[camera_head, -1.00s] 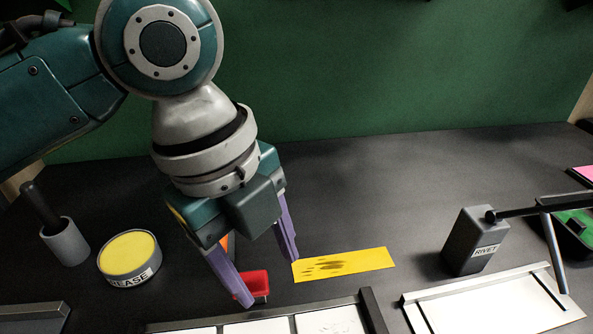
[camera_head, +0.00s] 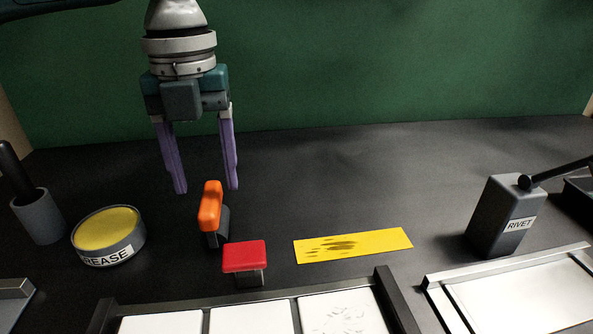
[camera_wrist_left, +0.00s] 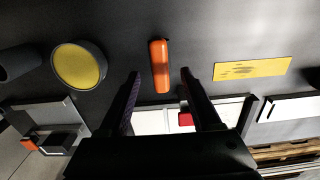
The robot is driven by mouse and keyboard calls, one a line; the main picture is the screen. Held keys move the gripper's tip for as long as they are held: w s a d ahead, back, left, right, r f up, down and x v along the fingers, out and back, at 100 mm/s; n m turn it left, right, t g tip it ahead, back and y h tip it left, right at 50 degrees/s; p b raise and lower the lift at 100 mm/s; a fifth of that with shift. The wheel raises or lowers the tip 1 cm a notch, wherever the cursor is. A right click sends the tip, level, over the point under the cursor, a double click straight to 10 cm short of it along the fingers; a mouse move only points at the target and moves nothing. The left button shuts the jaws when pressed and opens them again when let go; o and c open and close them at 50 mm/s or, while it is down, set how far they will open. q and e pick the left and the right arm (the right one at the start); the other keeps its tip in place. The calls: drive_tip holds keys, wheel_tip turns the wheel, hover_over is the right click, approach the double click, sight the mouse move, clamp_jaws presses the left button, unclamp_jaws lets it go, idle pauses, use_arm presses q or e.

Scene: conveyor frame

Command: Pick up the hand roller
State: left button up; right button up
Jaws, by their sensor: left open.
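My right gripper is not in view.
A red-topped block (camera_head: 245,256) stands close in front of the orange handle. A grease tin (camera_head: 108,252) and dark cup (camera_head: 40,217) are left. A yellow stained strip (camera_head: 375,243), RIVET box (camera_head: 495,225) and white-panelled frames (camera_head: 395,303) lie right and in front.

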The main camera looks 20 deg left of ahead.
sight(209, 196)
use_arm(q)
wheel_tip(209, 196, down, 4)
drive_tip(key=shift+f+b, duration=0.1)
drive_tip(key=shift+b, duration=0.2)
clamp_jaws()
idle(0.3)
